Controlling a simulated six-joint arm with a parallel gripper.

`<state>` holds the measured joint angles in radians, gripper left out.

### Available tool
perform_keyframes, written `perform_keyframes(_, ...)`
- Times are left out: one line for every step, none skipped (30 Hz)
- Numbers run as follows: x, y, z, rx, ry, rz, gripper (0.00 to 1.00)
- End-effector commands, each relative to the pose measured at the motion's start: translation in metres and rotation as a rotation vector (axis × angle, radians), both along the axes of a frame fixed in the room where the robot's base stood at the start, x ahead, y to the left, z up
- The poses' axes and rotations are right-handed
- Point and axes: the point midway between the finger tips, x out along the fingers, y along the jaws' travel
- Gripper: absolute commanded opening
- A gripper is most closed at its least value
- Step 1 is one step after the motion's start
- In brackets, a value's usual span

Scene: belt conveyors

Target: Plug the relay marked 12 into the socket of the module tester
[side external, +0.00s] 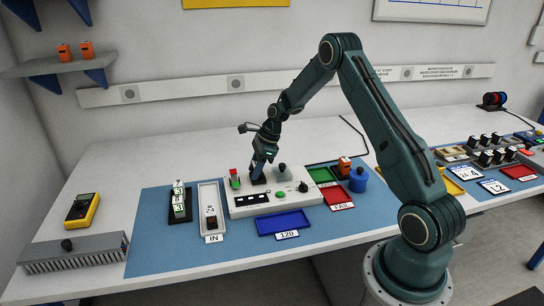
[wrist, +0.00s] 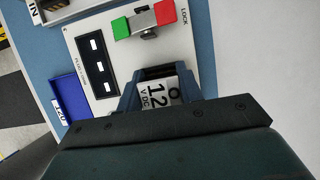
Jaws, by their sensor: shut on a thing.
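The relay marked 12 (wrist: 157,92) is between my jaws in the wrist view, with its white label "12 VDC" facing the camera. My gripper (side external: 258,180) is shut on it, low over the left part of the module tester (side external: 310,192). In the wrist view the tester's white panel (wrist: 118,42) lies around and beyond the jaws. The socket is hidden by my gripper and the relay, and I cannot tell whether the relay is seated in it. A green and red lock lever (wrist: 146,22) sits beside the jaws; it also shows in the side view (side external: 234,179).
The IN tray (side external: 222,228) holds a relay marked 24. A dark rack (side external: 180,218) with marked relays stands left of it.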

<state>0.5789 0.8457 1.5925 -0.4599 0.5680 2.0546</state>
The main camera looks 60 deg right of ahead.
Motion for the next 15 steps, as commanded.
perform_keyframes(0.0,0.0,-0.0005,0.0,0.0,0.0,0.16)
perform_keyframes(0.0,0.0,-0.0008,0.0,0.0,0.0,0.16)
perform_keyframes(0.0,0.0,-0.0011,0.0,0.0,0.0,0.16)
perform_keyframes(0.0,0.0,-0.0013,0.0,0.0,0.0,0.16)
perform_keyframes(0.0,0.0,-0.0016,0.0,0.0,0.0,0.16)
perform_keyframes(0.0,0.0,-0.0019,0.0,0.0,0.0,0.16)
perform_keyframes(0.0,0.0,-0.0022,0.0,0.0,0.0,0.16)
perform_keyframes(0.0,0.0,-0.0024,0.0,0.0,0.0,0.16)
perform_keyframes(0.0,0.0,-0.0027,0.0,0.0,0.0,0.16)
perform_keyframes(0.0,0.0,-0.003,0.0,0.0,0.0,0.16)
perform_keyframes(0.0,0.0,-0.0034,0.0,0.0,0.0,0.16)
perform_keyframes(0.0,0.0,-0.0037,0.0,0.0,0.0,0.16)
perform_keyframes(-0.0001,0.0001,-0.004,0.0,0.0,0.0,0.16)
perform_keyframes(-0.0001,0.0001,-0.0042,0.0,0.0,0.0,0.16)
perform_keyframes(-0.0001,0.0001,-0.0047,0.0,0.0,0.0,0.16)
